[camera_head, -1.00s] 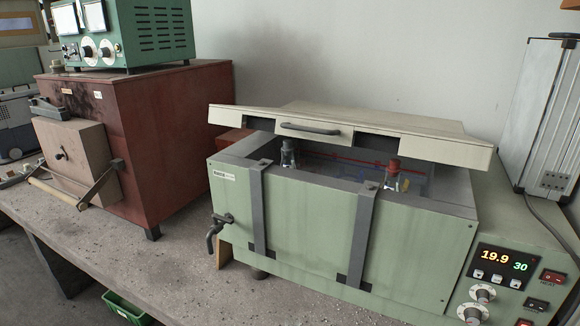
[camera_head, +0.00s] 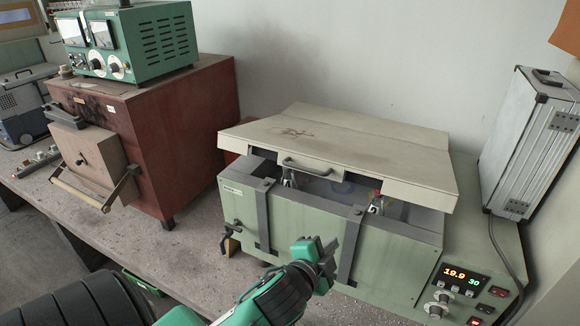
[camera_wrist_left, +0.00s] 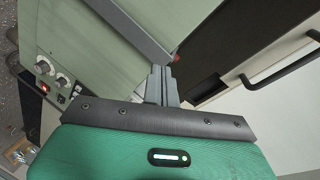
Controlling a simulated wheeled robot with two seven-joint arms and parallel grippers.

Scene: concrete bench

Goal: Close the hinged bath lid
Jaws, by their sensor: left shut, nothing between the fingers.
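The hinged bath lid (camera_head: 335,148) is a cream slab with a dark bar handle (camera_head: 306,168) on its front edge. It stands partly open over the green bath (camera_head: 300,222), tilted, with a gap at the front where glassware shows. My left gripper (camera_head: 328,252) is shut and empty, in front of the bath's front wall and below the lid's front edge. In the left wrist view its shut fingers (camera_wrist_left: 161,84) point toward the bath rim (camera_wrist_left: 140,28), and the lid's handle (camera_wrist_left: 280,66) is at the right. My right gripper is not in view.
A red-brown furnace (camera_head: 180,130) with a green meter box (camera_head: 135,42) on top stands at the left. A silver case (camera_head: 525,145) stands behind the control panel (camera_head: 462,288) at the right. Two grey straps (camera_head: 348,245) run down the bath's front.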

